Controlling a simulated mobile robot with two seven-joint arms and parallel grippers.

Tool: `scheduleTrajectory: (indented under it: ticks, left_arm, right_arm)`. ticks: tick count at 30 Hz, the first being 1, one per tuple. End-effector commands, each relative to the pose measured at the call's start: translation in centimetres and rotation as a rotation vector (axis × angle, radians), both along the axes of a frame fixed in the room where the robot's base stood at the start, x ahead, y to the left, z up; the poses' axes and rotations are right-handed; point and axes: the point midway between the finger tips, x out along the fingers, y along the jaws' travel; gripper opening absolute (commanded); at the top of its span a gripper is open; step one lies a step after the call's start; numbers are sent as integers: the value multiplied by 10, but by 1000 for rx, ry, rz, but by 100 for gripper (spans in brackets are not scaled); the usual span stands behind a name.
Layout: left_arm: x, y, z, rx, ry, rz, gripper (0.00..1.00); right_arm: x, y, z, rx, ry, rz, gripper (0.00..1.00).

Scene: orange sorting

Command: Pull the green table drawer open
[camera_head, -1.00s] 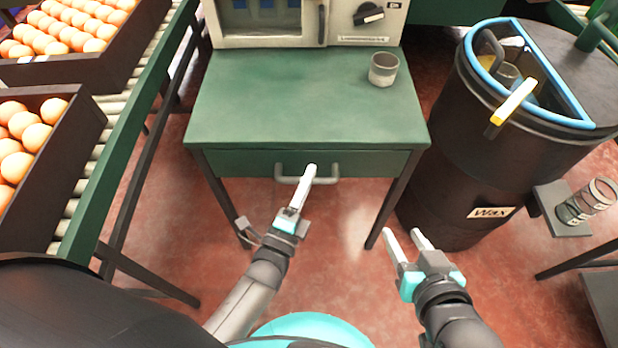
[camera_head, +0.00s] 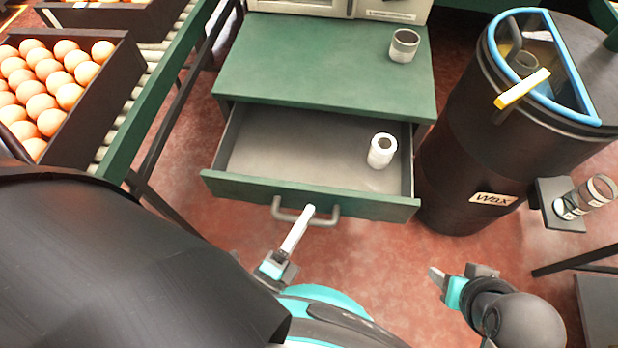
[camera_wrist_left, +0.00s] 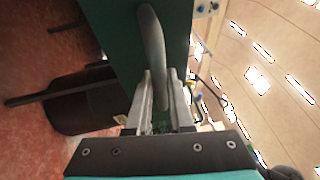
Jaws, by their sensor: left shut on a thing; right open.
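The green table drawer (camera_head: 350,203) is pulled well out from under the green table (camera_head: 320,70), and its grey inside shows. A white roll (camera_head: 382,150) stands in the drawer's right part. The drawer's grey bar handle (camera_head: 325,219) is on the middle of its front. My left gripper (camera_head: 306,212) is shut on this handle; the left wrist view shows the handle (camera_wrist_left: 152,45) between the two fingers (camera_wrist_left: 160,92). My right gripper (camera_head: 438,275) is open and empty above the floor, to the right and in front of the drawer.
A grey cup (camera_head: 404,45) stands on the table. A black wax barrel (camera_head: 470,140) with a blue-rimmed lid stands close to the right of the drawer. A conveyor with a crate (camera_head: 100,105) of oranges runs along the left. Red floor lies free in front.

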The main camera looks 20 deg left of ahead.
Motion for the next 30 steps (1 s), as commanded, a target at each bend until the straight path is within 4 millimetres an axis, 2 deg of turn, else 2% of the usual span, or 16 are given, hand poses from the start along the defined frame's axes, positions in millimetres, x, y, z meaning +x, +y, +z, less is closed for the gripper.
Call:
scheduleTrajectory:
  ticks: [3,7,20,21,28,30]
  left_arm:
    - [-13,-3,0,2,1,-1,0]
    - [-20,-5,0,3,1,0,0]
    - [-23,-6,0,3,0,1,0]
    - [-23,-6,0,3,0,1,22]
    - [-23,-6,0,2,0,0,48]
    - [-23,-6,0,2,0,0,50]
  right_arm:
    - [1,0,-2,0,3,0,50]
    - [1,1,-4,0,3,0,50]
    - [2,1,-5,1,2,0,50]
    - [2,1,-5,1,2,0,50]
    - [2,1,-5,1,2,0,50]
    - [2,1,-5,1,2,0,50]
